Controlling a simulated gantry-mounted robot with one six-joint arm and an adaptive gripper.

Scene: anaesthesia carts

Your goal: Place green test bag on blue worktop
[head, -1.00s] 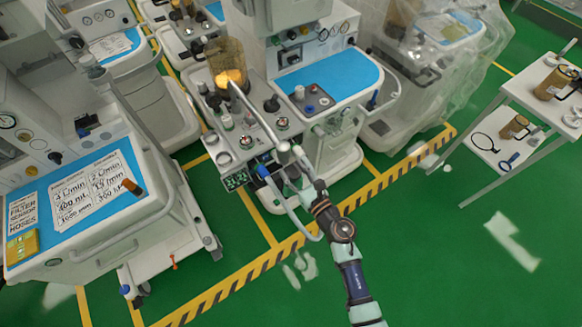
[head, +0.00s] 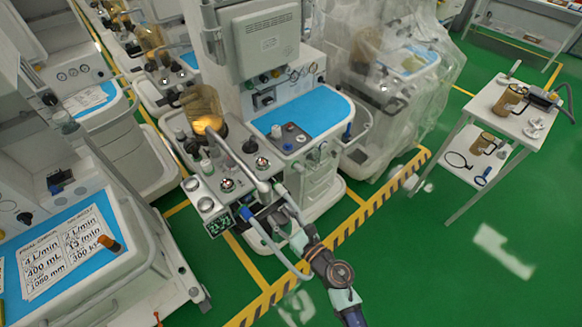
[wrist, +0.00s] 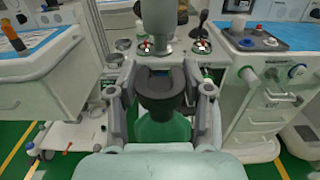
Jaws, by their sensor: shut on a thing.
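My gripper (wrist: 163,88) is shut on the black collar of the green test bag (wrist: 160,128) in the wrist view, with a finger on each side. The green body hangs below the collar, partly hidden by my gripper. A grey tube comes down right behind the collar; I cannot tell if they are joined. In the head view my gripper (head: 272,203) is by the end of the bent tube (head: 235,158), and the bag cannot be made out. One blue worktop (head: 315,108) is on the middle cart, and another (head: 105,268) with printed sheets is on the left cart.
A glass canister (head: 203,108) stands on the middle cart near the tube. A small white table (head: 490,103) with brown jugs is at the right. Plastic-wrapped equipment (head: 385,90) stands behind. Green floor is clear at lower right.

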